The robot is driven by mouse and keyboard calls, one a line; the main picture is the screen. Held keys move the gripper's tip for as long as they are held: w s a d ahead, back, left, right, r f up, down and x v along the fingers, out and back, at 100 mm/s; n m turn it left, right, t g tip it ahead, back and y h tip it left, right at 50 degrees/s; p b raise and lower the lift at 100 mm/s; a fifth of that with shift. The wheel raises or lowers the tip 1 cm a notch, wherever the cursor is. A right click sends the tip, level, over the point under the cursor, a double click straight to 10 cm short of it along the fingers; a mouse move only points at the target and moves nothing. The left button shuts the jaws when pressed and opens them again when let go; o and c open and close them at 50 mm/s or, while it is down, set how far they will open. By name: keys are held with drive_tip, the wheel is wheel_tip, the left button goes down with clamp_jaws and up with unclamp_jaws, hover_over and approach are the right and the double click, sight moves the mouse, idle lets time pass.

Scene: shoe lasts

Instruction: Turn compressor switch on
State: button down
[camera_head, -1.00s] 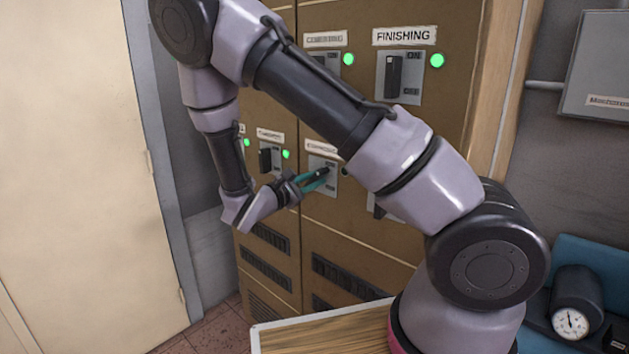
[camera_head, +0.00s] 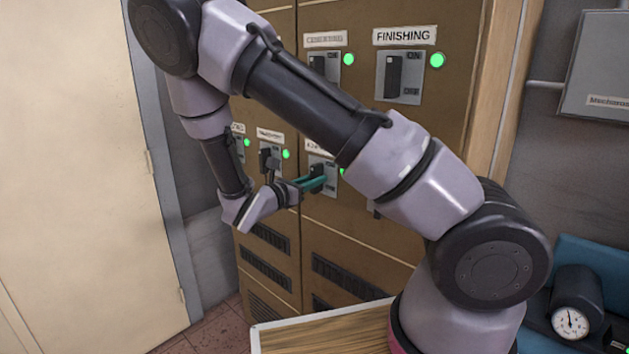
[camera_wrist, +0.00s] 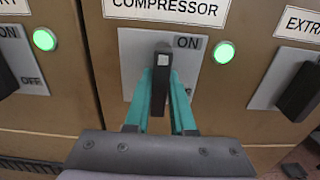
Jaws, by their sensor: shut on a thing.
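The compressor switch (camera_wrist: 162,72) is a black lever on a grey plate under the label COMPRESSOR (camera_wrist: 167,8). In the wrist view the lever points up at the word ON. The round lamp (camera_wrist: 224,52) to its right glows green. My gripper (camera_wrist: 163,78) has its two teal fingers on either side of the lever, shut on it. In the head view my gripper (camera_head: 312,184) is at the same switch plate (camera_head: 331,187), and the fingers and arm hide part of it.
The brown cabinet carries other switches: FINISHING (camera_head: 403,77) at the upper right and EXTRA (camera_wrist: 299,92) to the right, plus one on the left (camera_wrist: 8,76). Several green lamps are lit. A wooden table (camera_head: 320,338) and a gauge (camera_head: 570,322) stand in front.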

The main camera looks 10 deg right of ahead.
idle(0.5)
drive_tip(key=c, duration=0.8)
unclamp_jaws()
drive_tip(key=shift+o, duration=0.2)
drive_tip(key=v, duration=1.1)
